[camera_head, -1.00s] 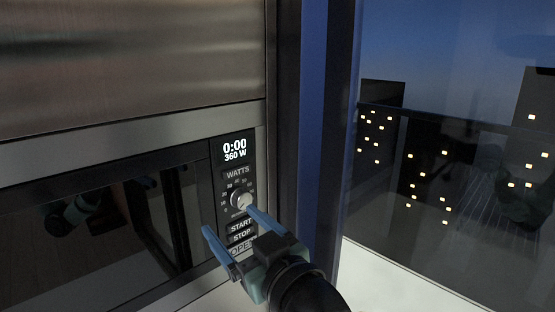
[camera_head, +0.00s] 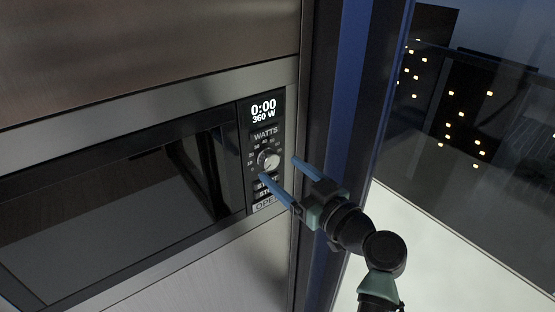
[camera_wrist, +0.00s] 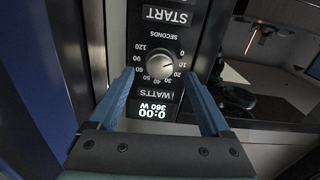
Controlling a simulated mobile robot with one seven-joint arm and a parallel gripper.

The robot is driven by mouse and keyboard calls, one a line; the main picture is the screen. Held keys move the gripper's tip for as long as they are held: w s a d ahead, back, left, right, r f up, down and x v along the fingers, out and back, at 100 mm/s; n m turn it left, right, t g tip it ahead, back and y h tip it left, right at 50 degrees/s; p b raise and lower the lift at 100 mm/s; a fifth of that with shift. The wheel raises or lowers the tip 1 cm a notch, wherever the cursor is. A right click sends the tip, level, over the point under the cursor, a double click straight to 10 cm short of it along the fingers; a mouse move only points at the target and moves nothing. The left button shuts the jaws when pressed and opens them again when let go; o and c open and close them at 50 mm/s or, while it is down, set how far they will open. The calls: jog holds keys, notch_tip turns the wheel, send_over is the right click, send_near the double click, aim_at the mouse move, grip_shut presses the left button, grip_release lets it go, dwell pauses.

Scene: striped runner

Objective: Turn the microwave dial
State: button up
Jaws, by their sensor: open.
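The microwave (camera_head: 120,185) is built into a metal cabinet, and its control panel is at the right end. The round silver dial (camera_head: 268,159) sits below the display (camera_head: 263,110), which reads 0:00 and 360 W. In the wrist view the dial (camera_wrist: 160,66) appears upside down, with numbers around it. My gripper (camera_head: 279,170) is open, with its two blue fingers apart and pointing at the panel. In the wrist view the dial lies beyond the gap between the fingertips (camera_wrist: 160,75). Nothing is between the fingers, and I cannot tell the exact distance to the dial.
Below the dial are the START, STOP and OPEN buttons (camera_head: 268,206), partly covered by a finger. A dark blue post (camera_head: 345,110) stands close right of the panel. Farther right is a window with lit buildings (camera_head: 470,110). A pale surface (camera_head: 450,240) lies below.

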aim_at(273, 163)
jog(key=shift+x, duration=1.6)
jog(key=shift+c, duration=0.2)
grip_shut()
